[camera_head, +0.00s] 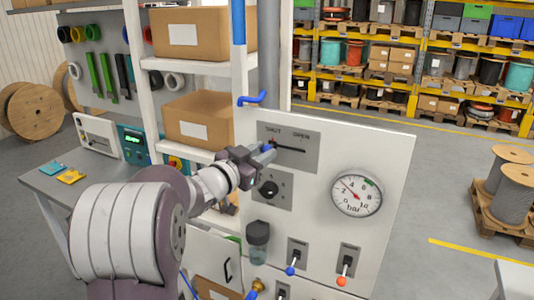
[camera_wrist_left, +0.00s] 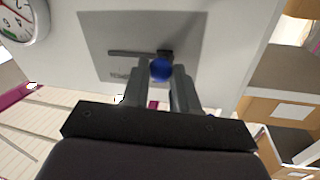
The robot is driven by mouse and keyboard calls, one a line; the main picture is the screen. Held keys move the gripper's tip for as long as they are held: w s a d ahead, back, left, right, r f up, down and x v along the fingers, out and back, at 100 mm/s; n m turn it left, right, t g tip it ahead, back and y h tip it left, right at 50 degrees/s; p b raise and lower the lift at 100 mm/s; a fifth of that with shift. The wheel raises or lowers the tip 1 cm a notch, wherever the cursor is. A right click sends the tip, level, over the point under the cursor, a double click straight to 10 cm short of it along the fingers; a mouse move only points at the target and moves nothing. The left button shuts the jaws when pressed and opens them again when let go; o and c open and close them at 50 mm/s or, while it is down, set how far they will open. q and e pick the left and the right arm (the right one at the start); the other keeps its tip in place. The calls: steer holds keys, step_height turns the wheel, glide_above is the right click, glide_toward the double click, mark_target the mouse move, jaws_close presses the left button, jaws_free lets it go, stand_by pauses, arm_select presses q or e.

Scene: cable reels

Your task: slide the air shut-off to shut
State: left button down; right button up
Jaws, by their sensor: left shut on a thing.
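The air shut-off is a grey plate (camera_head: 302,157) on a white panel, marked SHUT at left and OPEN at right, with a dark slot between. Its blue knob (camera_head: 268,148) sits at the SHUT end of the slot. My left gripper (camera_head: 262,154) is at the knob, coming from the left. In the left wrist view, which is turned over, the blue knob (camera_wrist_left: 160,69) is between the two fingertips of my left gripper (camera_wrist_left: 158,80), shut on it. The slot (camera_wrist_left: 130,53) runs empty to the left there. My right gripper is not in view.
The panel also carries a pressure gauge (camera_head: 356,195), a black dial (camera_head: 269,188) and toggle levers with blue (camera_head: 290,271) and orange (camera_head: 341,281) tips below. Shelves with cardboard boxes (camera_head: 199,122) stand behind my left arm. Open floor lies right of the panel.

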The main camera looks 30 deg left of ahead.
arm_select(q)
steer(key=c, duration=1.1)
jaws_free()
steer(key=shift+a, duration=0.1)
steer(key=shift+o, duration=1.2)
steer(key=shift+a, duration=0.25)
steer(key=s+a+b, duration=0.2)
steer(key=s+b, duration=0.2)
steer(key=s, duration=0.8)
steer(key=shift+s+a+b, duration=0.15)
steer(key=shift+b, duration=0.15)
